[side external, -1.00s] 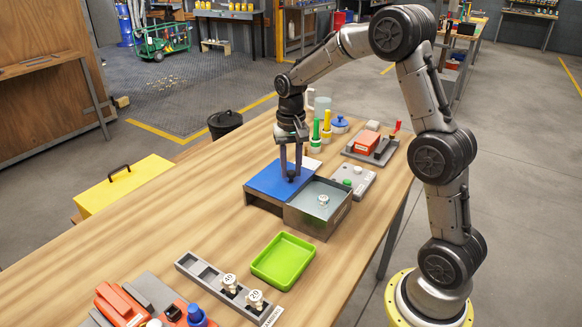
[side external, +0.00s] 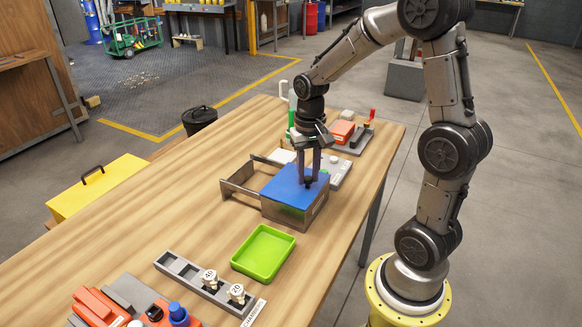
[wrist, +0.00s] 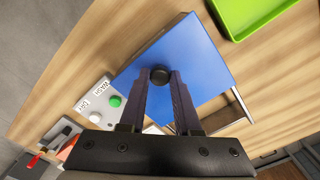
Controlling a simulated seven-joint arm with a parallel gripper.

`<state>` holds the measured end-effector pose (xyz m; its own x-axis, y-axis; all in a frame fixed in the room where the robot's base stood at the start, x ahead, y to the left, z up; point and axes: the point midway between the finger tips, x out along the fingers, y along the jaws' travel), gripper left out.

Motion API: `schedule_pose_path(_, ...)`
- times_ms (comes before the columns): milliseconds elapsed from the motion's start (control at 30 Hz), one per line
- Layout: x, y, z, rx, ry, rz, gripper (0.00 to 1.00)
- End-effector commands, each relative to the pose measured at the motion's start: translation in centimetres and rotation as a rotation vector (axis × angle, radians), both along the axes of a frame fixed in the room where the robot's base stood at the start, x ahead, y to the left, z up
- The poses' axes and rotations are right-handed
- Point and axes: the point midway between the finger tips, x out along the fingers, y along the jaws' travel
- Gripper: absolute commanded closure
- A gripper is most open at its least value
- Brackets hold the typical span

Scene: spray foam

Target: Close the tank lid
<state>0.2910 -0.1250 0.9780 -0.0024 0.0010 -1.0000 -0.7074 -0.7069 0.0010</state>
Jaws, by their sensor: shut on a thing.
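The tank lid is a flat blue plate (side external: 291,184) with a black knob (wrist: 160,75) in its middle. It lies over the grey metal tank (side external: 308,215), covering its opening, so the inside is hidden from above. An empty metal frame (side external: 237,187) extends to the left of the tank, with no plate on it. My gripper (side external: 307,182) points straight down and is shut on the lid's knob. In the wrist view the two fingers (wrist: 160,84) flank the knob.
A lime green tray (side external: 264,252) stands in front of the tank. A grey rack (side external: 205,282) with numbered white parts is nearer. Behind the tank are a grey button panel (side external: 335,172) and a red block (side external: 341,132) on a grey base. The table's left side is clear.

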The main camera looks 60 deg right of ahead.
Motion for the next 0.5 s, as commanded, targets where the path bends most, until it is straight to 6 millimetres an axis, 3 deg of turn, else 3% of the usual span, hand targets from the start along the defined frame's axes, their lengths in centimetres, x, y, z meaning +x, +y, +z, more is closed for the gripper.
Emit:
schedule_pose_path(367,-0.70,-0.11,0.19,-0.004,-0.001,0.001,1.00)
schedule_pose_path(400,-0.71,-0.11,0.19,-0.004,0.000,0.002,0.65)
schedule_pose_path(500,-0.71,-0.08,0.15,-0.004,0.001,0.001,0.47)
